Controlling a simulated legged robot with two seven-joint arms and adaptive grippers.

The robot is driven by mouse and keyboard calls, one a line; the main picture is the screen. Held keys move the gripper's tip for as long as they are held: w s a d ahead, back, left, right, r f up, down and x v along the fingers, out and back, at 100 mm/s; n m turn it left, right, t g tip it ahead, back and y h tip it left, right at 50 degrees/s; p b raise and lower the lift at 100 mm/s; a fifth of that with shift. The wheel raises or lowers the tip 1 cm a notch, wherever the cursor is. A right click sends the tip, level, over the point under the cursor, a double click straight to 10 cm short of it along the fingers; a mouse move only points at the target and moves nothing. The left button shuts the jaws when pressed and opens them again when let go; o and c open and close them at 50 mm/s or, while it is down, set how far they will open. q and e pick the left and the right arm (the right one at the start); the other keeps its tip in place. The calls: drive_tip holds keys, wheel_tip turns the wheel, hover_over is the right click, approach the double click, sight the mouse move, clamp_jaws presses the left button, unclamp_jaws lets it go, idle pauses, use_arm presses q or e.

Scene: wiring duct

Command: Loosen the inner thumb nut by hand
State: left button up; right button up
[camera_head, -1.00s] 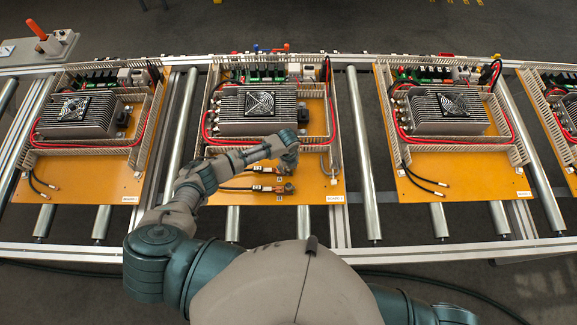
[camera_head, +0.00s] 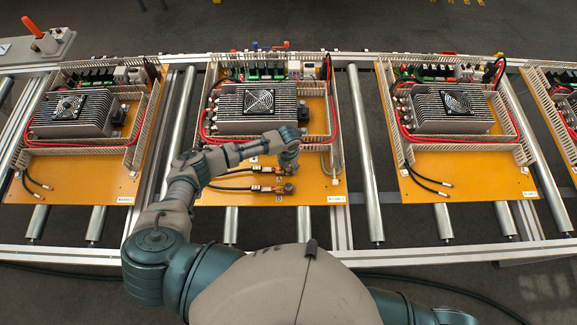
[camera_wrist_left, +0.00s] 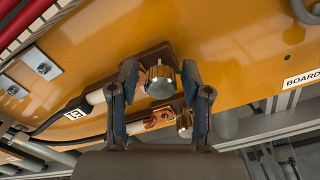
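The gripper is open. The outer thumb nut (camera_wrist_left: 185,124) is lower, near the right finger. In the head view my left gripper (camera_head: 289,162) points down over the upper lug and hides the inner nut. The outer nut (camera_head: 289,188) shows just in front. My right gripper is out of view.
The orange board (camera_head: 228,191) carries a finned heatsink (camera_head: 226,122) with a fan, wiring ducts and red cables behind the gripper. Two black cables (camera_head: 232,188) run to the lugs from the left. Similar boards stand on both sides on a roller conveyor (camera_head: 366,175).

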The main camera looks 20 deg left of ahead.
use_arm(q)
clamp_jaws()
drive_tip(key=shift+s+r+n+p, duration=0.1)
drive_tip(key=shift+r+n+p, duration=0.1)
drive_tip(key=shift+n+p, duration=0.2)
drive_tip(key=n+p, duration=0.4)
drive_tip(key=n, duration=0.3)
drive_tip(key=shift+r, duration=0.1)
drive_tip(key=shift+a+n+p, duration=0.1)
drive_tip(key=shift+n+p, duration=0.25)
drive_tip(key=shift+n, duration=0.65)
drive_tip(key=shift+f+n, duration=0.25)
drive_tip(key=shift+n, duration=0.25)
unclamp_jaws()
